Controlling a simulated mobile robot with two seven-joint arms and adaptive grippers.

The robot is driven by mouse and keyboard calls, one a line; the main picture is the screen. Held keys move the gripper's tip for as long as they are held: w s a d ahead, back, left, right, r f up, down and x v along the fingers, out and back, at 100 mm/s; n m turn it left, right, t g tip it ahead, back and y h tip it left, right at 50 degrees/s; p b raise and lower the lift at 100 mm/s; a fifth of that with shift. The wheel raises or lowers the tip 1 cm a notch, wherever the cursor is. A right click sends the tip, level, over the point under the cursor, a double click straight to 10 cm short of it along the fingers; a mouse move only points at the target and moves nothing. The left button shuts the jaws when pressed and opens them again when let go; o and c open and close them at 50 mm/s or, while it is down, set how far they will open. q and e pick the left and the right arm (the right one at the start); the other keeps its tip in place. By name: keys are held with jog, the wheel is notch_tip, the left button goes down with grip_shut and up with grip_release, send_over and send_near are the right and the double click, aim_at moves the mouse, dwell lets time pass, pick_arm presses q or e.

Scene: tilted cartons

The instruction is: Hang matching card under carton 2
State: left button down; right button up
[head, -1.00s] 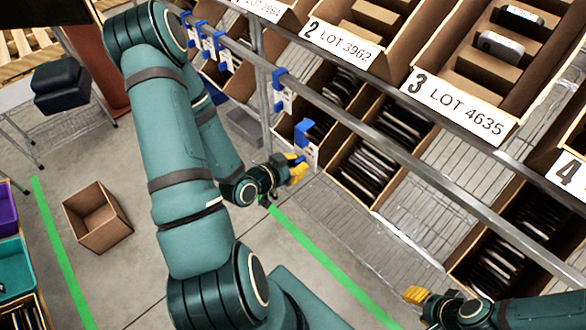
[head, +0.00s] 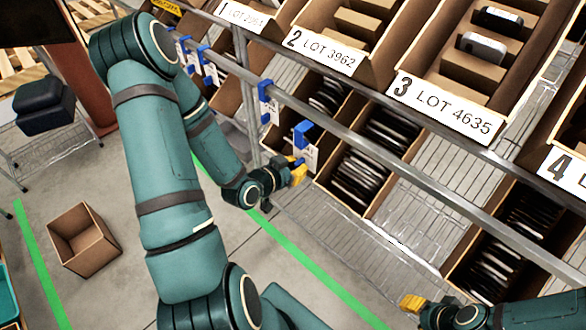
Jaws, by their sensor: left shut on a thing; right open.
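Carton 2 (head: 368,22) is tilted on the upper shelf, with a white label (head: 322,50) reading "2 LOT 3962". My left gripper (head: 297,172), with yellow fingertips, is shut on a white card (head: 311,158) with a blue clip (head: 302,133). The card is upright and its clip appears just below the front rail (head: 350,138); I cannot tell whether it touches the rail. The card's print is too small to read. Another card with a blue clip (head: 265,89) hangs on the rail to the left. My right gripper (head: 412,304) is open and empty at the bottom right.
Carton 3 (head: 437,62) holds two dark and grey items, and carton 4's label (head: 570,172) shows at the right. More blue-clipped cards (head: 204,56) hang further left. Bins of dark flat items (head: 365,175) stand below the rail. An empty box (head: 82,240) is on the floor.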

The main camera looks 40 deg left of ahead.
pick_arm(q)
jog(key=r+x, duration=0.1)
jog(key=x, duration=0.7)
jog(key=shift+w+r, duration=0.25)
jog(key=shift+w, duration=0.15)
dwell(1.3)
dwell(0.4)
jog(key=c, duration=1.1)
grip_release()
jog(key=shift+o, duration=0.2)
